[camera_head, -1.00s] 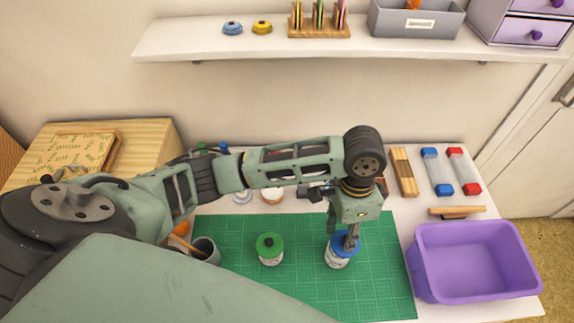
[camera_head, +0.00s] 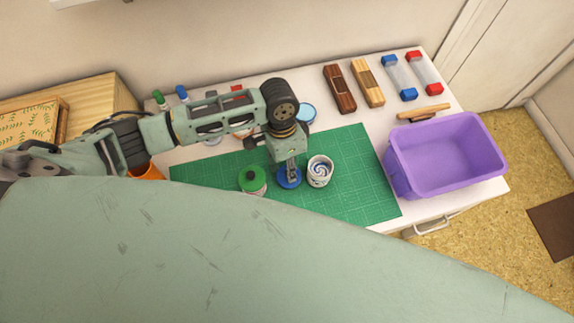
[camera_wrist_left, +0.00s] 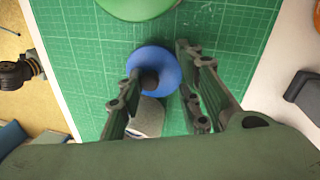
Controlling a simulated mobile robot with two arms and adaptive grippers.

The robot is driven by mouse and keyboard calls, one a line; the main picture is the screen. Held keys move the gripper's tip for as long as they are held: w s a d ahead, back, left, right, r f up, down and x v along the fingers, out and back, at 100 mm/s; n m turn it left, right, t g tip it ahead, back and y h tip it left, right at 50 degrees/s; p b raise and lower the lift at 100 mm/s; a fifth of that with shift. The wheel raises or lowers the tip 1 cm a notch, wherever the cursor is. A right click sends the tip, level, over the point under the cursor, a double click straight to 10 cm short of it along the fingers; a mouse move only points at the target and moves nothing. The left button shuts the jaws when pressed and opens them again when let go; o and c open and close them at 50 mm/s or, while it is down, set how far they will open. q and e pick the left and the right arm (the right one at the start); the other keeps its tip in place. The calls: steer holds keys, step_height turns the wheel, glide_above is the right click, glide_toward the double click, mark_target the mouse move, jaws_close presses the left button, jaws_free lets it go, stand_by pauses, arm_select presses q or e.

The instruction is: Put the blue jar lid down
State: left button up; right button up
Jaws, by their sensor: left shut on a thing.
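The blue jar lid (camera_head: 288,181), a flat disc with a dark knob, is under my left gripper (camera_head: 291,158) over the green mat. In the left wrist view the lid (camera_wrist_left: 160,62) and its knob lie between the fingers of my left gripper (camera_wrist_left: 160,78), which is shut on it. The gap between lid and mat is too small to tell. An open jar (camera_head: 320,172) with a blue-and-white swirl inside stands just right of the lid. A jar with a green lid (camera_head: 252,179) stands to its left. My right gripper is not in view.
The green cutting mat (camera_head: 350,195) is clear to the right of the open jar. A purple bin (camera_head: 397,172) stands at the table's right. Wooden blocks (camera_head: 340,88), a wooden rod (camera_head: 423,112), blue-ended and red-ended clear blocks and a light blue round pad (camera_head: 306,112) lie behind.

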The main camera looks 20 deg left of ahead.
arm_select(q)
steer(key=shift+f, duration=0.75)
steer(key=o, duration=0.9)
steer(key=shift+c, duration=0.2)
steer(key=shift+r, duration=0.15)
step_height(320, 180, up, 12)
steer(key=w+a, duration=0.1)
steer(key=shift+w+a+r+b, duration=0.2)
steer(key=shift+w+a+b, duration=0.05)
steer(key=shift+w+b, duration=0.15)
